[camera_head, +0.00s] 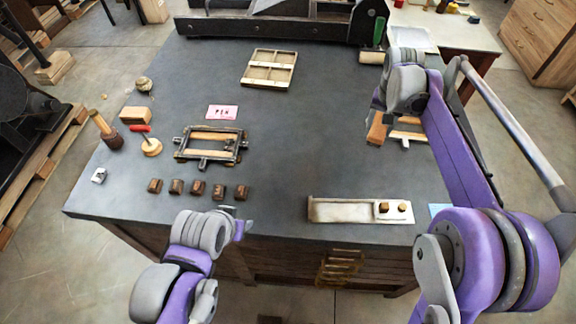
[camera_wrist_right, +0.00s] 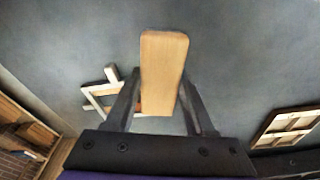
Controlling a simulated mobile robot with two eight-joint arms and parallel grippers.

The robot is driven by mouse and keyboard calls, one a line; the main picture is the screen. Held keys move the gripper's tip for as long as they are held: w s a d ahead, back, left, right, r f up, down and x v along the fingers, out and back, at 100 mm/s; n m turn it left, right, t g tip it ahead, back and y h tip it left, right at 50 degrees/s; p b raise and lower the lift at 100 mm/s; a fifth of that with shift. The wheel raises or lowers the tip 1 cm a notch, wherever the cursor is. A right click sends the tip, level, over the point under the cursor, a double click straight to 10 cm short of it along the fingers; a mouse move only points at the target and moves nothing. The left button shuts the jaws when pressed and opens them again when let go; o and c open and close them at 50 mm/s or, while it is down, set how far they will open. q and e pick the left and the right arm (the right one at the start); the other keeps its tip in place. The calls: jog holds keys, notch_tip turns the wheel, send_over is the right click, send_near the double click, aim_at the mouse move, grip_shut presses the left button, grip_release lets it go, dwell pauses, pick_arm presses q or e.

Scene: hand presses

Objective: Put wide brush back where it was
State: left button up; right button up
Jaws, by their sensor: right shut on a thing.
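The wide brush (camera_head: 377,131) shows as a brown wooden piece under my right gripper (camera_head: 379,108), over the right side of the dark table. In the right wrist view its pale wooden body (camera_wrist_right: 163,72) sits between the two dark fingers of my right gripper (camera_wrist_right: 160,105), which is shut on it. I cannot tell whether the brush touches the table. My left gripper (camera_head: 243,228) is low, by the table's front edge, away from the brush; its jaws are too small to read.
A small wooden frame (camera_head: 408,121) lies right beside the brush. A divided wooden tray (camera_head: 250,75) is farther back. A long pale tray (camera_head: 340,211) lies at the front right. A metal frame (camera_head: 181,153), several dark blocks (camera_head: 198,188) and tools stand left. The middle is clear.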

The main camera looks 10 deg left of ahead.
jog(key=s+a+n+y, duration=0.1)
jog(key=s+a+n, duration=0.15)
jog(key=a, duration=0.45)
jog(key=s+a+n, duration=0.1)
jog(key=a+n, duration=0.3)
jog(key=a, duration=0.4)
jog(key=n, duration=0.6)
send_over(271, 166)
jog(key=f, duration=0.3)
jog(key=shift+s+d+f+g+y+b, duration=0.25)
jog(key=shift+f+g+y+b, duration=0.05)
jog(key=shift+f+y+b, duration=0.1)
jog(key=shift+f, duration=2.05)
jog(key=shift+f, duration=0.25)
jog(key=o, duration=1.3)
jog(key=shift+r, duration=0.1)
